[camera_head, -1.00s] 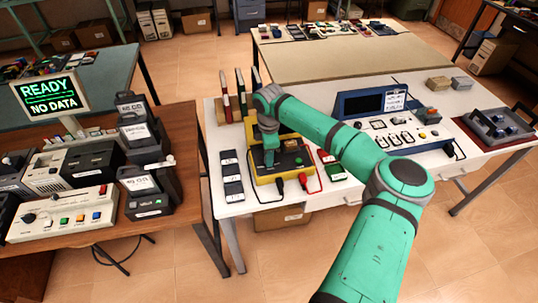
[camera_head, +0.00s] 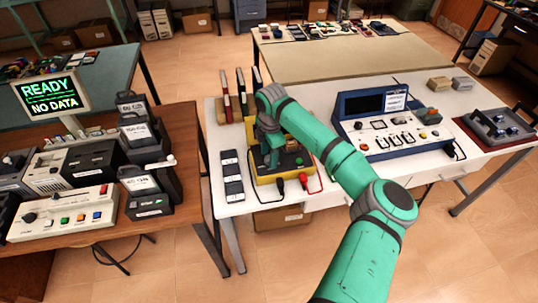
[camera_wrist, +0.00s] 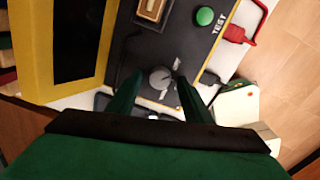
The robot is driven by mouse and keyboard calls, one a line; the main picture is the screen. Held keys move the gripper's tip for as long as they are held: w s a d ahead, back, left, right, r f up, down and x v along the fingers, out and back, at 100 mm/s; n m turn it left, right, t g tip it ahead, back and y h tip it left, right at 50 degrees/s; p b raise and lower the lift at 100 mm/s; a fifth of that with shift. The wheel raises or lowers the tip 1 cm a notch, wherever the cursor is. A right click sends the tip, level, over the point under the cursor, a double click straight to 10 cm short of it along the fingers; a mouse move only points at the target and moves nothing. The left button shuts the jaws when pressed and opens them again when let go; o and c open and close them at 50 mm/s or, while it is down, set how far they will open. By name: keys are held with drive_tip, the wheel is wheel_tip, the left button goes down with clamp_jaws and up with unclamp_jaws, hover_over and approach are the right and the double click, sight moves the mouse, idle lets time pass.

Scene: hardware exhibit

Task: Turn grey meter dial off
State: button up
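The yellow-cased meter (camera_head: 264,180) with a dark panel stands at the front left of the white table. In the wrist view its grey dial (camera_wrist: 160,78) is a small round knob on the dark face, below a green TEST button (camera_wrist: 205,16). My gripper (camera_wrist: 160,76) has its two fingers apart, one on each side of the dial, with small gaps showing; I cannot tell how deep the tips reach. In the head view my gripper (camera_head: 272,164) is over the meter's left part and hides the dial.
Red and black leads (camera_head: 303,181) plug into the meter's front. A blue-framed console (camera_head: 385,125) is to the right, beyond my arm. A display (camera_head: 50,94) reads READY, NO DATA.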

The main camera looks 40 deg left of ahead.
wheel_tip(320, 180, up, 11)
drive_tip(key=shift+s+d, duration=0.15)
drive_tip(key=shift+d, duration=0.15)
idle(0.4)
drive_tip(key=shift+f, duration=0.15)
